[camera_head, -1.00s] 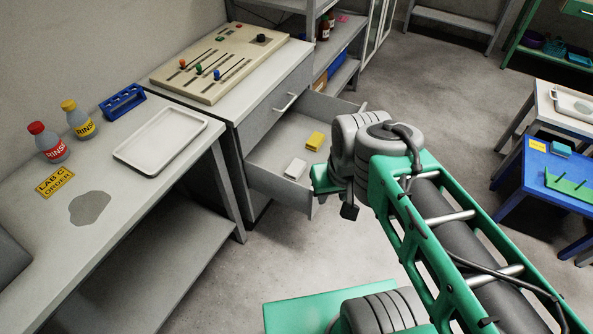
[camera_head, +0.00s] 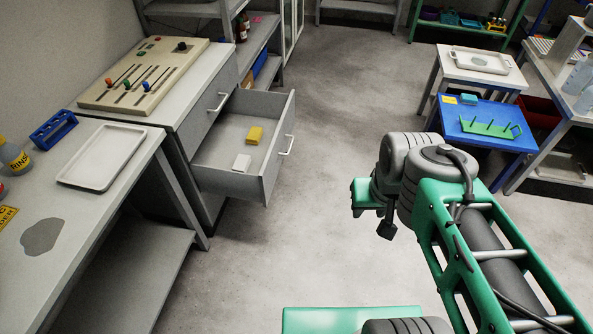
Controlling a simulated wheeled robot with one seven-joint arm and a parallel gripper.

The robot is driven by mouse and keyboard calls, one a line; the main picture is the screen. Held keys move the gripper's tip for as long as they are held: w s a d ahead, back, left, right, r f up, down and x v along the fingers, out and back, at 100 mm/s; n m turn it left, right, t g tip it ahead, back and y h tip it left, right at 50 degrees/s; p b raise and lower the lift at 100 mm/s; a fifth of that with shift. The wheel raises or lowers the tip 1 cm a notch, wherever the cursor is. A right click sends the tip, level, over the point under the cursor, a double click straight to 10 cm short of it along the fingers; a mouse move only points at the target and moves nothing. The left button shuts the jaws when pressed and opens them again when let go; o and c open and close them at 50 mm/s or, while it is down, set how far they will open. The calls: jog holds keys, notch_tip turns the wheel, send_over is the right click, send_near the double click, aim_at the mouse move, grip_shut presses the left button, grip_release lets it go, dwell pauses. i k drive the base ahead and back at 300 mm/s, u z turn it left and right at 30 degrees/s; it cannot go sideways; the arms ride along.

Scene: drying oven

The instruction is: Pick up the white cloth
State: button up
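The white cloth (camera_head: 242,162) looks like a small folded white block and lies in the open drawer (camera_head: 215,181). A yellow folded piece (camera_head: 255,135) lies just behind it, apart from it. My gripper end (camera_head: 372,208) hangs over the floor to the right of the drawer, clear of the cloth. Its fingers are not clearly visible, so I cannot tell whether it is open or shut.
The drawer front with its handle (camera_head: 287,145) juts over the floor. A bench with a white tray (camera_head: 101,158) and blue rack (camera_head: 53,131) stands left. A blue table (camera_head: 475,140) stands right. Open floor (camera_head: 290,240) lies between.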

aim_at(242, 162)
jog(key=z, duration=0.45)
jog(key=k, duration=0.65)
jog(key=z, duration=0.05)
jog(key=i, duration=1.55)
jog(key=u, duration=1.7)
jog(key=i, duration=0.85)
jog(key=u, duration=1.2)
jog(key=i, duration=0.6)
